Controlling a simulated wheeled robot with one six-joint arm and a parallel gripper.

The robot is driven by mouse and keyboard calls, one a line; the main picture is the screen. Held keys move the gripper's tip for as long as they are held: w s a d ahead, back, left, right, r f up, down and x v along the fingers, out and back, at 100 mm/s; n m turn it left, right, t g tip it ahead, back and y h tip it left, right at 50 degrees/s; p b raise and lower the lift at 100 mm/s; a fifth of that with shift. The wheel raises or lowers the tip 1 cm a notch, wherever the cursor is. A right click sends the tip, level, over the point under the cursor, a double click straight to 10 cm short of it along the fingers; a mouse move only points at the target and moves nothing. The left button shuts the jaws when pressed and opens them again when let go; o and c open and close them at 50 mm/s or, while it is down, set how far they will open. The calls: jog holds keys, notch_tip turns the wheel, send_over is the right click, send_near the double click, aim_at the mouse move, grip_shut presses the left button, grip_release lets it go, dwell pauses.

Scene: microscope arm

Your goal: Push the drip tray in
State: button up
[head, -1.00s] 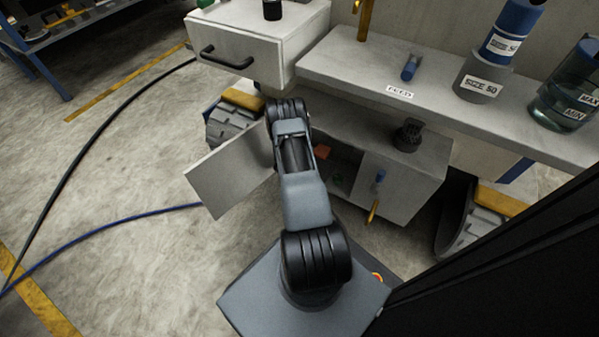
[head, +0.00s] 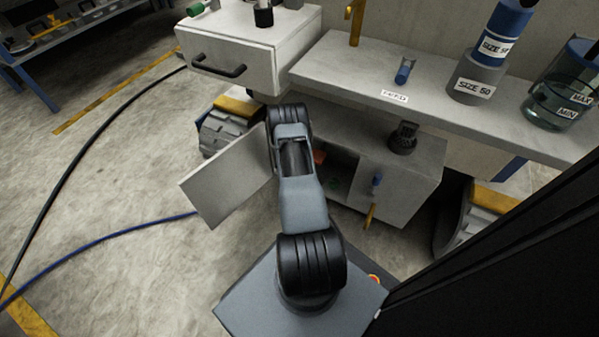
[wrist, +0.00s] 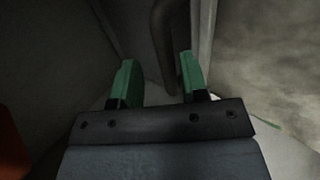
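I cannot pick out the drip tray with certainty in either view. My gripper (wrist: 160,78) shows in the wrist view with its two green fingertips apart and nothing clasped between them. A dark curved bar (wrist: 165,40) shows in the gap, and I cannot tell if it is beyond or between the fingertips. Grey walls rise on both sides. In the head view my arm reaches toward the low grey cabinet (head: 405,175), whose door panel (head: 225,180) stands open at the left. My gripper is hidden there behind my arm.
A drawer with a black handle (head: 218,66) juts out above left. A shelf (head: 350,70) holds a blue-and-grey bottle (head: 485,60) and a clear jug (head: 560,90). A red thing (wrist: 12,140) lies left of my gripper. A blue hose (head: 120,235) crosses open floor.

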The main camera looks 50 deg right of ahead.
jog(key=shift+a, duration=0.2)
jog(key=p+v, duration=0.6)
jog(key=v, duration=0.7)
jog(key=shift+a+r, duration=0.15)
jog(key=shift+r, duration=0.15)
jog(key=shift+s, duration=0.1)
